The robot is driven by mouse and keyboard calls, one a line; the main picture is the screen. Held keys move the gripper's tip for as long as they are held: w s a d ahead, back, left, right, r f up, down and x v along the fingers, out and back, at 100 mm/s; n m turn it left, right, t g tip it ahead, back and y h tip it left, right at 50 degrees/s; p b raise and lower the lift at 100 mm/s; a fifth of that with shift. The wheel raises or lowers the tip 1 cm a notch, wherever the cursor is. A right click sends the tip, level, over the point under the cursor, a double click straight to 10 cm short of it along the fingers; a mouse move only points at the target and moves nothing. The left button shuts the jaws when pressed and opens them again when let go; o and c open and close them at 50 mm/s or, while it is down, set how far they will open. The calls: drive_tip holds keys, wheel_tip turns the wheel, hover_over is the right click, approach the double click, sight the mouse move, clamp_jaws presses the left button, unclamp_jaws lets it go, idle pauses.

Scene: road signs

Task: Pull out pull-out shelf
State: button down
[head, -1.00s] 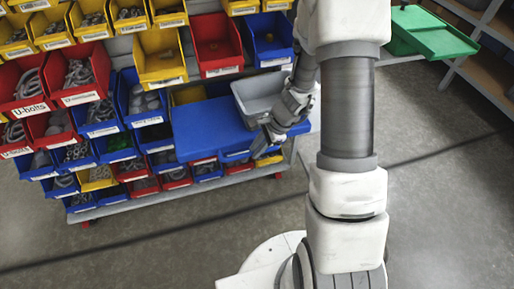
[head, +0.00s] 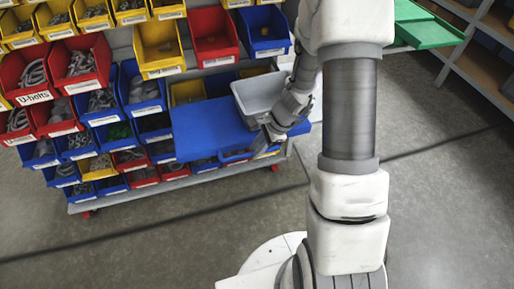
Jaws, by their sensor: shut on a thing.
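The pull-out shelf (head: 208,127) is a flat blue board standing out from the front of the bin rack in the head view. A blue handle (head: 236,155) runs along its front edge. My gripper (head: 267,145) is at the right part of that front edge, shut on the shelf's handle. My gripper and wrist partly hide the handle's right end. A grey bin (head: 255,95) stands on the shelf's right part, behind my wrist.
The rack holds several red, yellow and blue bins, such as a red bin (head: 213,38). Its wheeled base (head: 130,197) stands on the grey floor (head: 170,250), which is clear in front. A green tray (head: 430,33) is at the upper right, beside another shelf unit (head: 478,60).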

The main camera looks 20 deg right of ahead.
drive_tip(key=c, duration=0.8)
unclamp_jaws()
drive_tip(key=p+v, duration=0.7)
drive_tip(key=v, duration=1)
drive_tip(key=shift+r, duration=0.2)
